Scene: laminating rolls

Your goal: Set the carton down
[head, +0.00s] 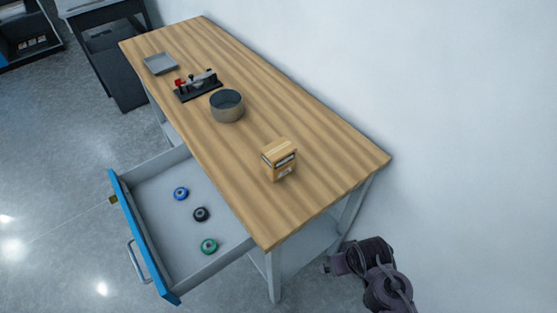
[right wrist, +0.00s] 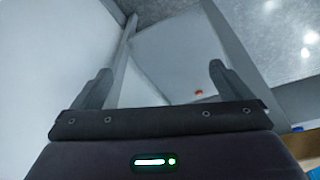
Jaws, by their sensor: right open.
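The small tan carton (head: 279,158), with a dark and white label on its side, stands upright on the wooden table (head: 330,155) near the table's near end. No gripper touches it. My right gripper (right wrist: 162,80) is open in the right wrist view, with nothing between its fingers. In the head view my right arm is at the lower right, off the table's end and well apart from the carton. My left gripper is not in view.
A blue-fronted drawer (head: 142,235) is pulled out, holding a blue roll (head: 181,193), a black roll (head: 201,214) and a green roll (head: 209,246). A round pot (head: 227,106), a black fixture (head: 198,87) and a grey tray (head: 160,64) stand farther along the table.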

